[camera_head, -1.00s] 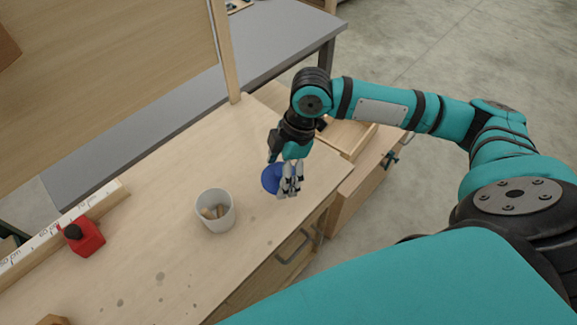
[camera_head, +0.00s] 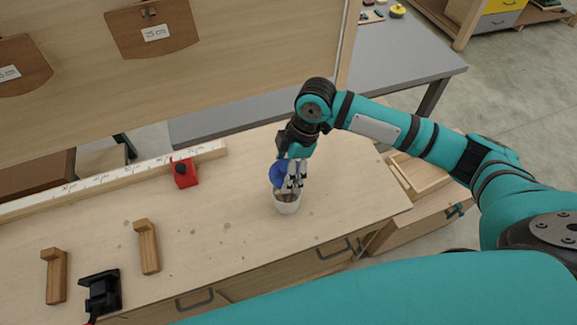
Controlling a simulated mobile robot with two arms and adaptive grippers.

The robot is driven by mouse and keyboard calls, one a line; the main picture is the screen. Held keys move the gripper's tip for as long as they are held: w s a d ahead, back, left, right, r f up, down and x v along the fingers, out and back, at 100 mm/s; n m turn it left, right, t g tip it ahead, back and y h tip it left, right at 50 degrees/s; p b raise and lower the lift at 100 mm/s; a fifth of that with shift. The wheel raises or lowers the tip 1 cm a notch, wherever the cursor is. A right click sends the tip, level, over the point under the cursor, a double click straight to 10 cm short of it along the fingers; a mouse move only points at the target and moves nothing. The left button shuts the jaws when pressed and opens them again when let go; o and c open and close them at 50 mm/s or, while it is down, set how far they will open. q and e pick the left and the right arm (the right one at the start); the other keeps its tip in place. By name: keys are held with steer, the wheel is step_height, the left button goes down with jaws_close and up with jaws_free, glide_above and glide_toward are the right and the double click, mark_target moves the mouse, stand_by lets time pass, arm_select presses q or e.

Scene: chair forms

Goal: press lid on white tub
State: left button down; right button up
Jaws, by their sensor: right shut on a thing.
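My right gripper (camera_head: 291,188) points down over the tub and is shut on the blue lid (camera_head: 278,173). The lid looks tilted, at the left of the fingers and over the tub's far rim; I cannot tell whether it touches the rim. Some brown contents show in the tub's mouth below the fingers. My left gripper is not in view.
The workbench (camera_head: 215,240) is clear around the tub. Two wooden pieces (camera_head: 147,247) and a black clamp-like tool (camera_head: 100,292) lie at the left.

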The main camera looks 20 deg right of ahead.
step_height(320, 180, down, 7)
steer(key=b, duration=0.5)
steer(key=shift+r, duration=0.2)
steer(key=shift+p, duration=0.8)
stand_by(0.9)
steer(key=shift+f, duration=0.4)
stand_by(0.8)
steer(key=shift+p, duration=0.55)
stand_by(0.4)
steer(key=o, duration=0.9)
steer(key=shift+o, duration=0.2)
steer(key=shift+r, duration=0.1)
